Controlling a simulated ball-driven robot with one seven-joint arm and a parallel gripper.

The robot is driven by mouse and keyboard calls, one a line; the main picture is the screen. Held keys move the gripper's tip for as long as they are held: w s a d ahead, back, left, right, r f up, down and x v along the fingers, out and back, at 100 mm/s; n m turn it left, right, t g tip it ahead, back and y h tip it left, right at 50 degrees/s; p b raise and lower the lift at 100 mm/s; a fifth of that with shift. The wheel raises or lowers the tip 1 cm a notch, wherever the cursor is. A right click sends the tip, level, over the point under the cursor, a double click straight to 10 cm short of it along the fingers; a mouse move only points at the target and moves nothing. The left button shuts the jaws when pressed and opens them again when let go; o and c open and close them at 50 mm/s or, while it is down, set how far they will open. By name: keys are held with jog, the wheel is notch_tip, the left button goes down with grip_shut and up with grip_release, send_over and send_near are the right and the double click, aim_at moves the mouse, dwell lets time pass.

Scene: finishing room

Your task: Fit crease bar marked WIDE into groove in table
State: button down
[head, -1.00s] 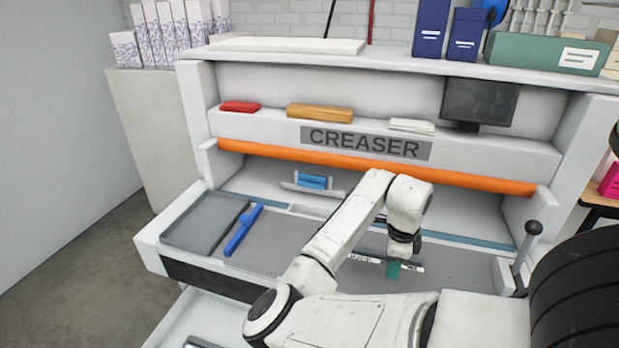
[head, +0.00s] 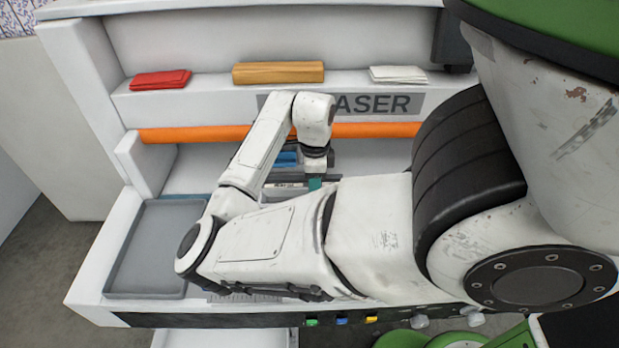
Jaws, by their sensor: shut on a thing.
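My gripper (head: 315,178), with teal at its fingertips, is shut on a thin crease bar (head: 285,187). The bar has a pale label with dark marks, too small to read. It lies roughly left to right, just in front of a blue block (head: 287,158) at the back of the creaser table. My gripper and arm cover the bar's right part. My arm hides much of the table (head: 180,182), and I cannot make out the groove. I cannot tell whether the bar touches the table.
An orange roller (head: 195,134) spans the creaser above the table. A shelf holds a red cloth (head: 160,80), a wooden block (head: 278,72) and a white cloth (head: 397,75). A grey tray (head: 150,250) is at the left. Coloured buttons (head: 342,321) line the front edge.

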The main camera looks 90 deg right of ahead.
jog(key=shift+f+b, duration=1.5)
jog(key=shift+f, duration=0.75)
jog(key=shift+w+f+b, duration=0.1)
jog(key=shift+f+b, duration=0.25)
jog(key=shift+f, duration=0.4)
jog(key=c, duration=0.7)
grip_release()
jog(key=shift+c, duration=0.2)
notch_tip(320, 180, up, 11)
jog(key=shift+f+b, duration=0.1)
jog(key=shift+b, duration=0.4)
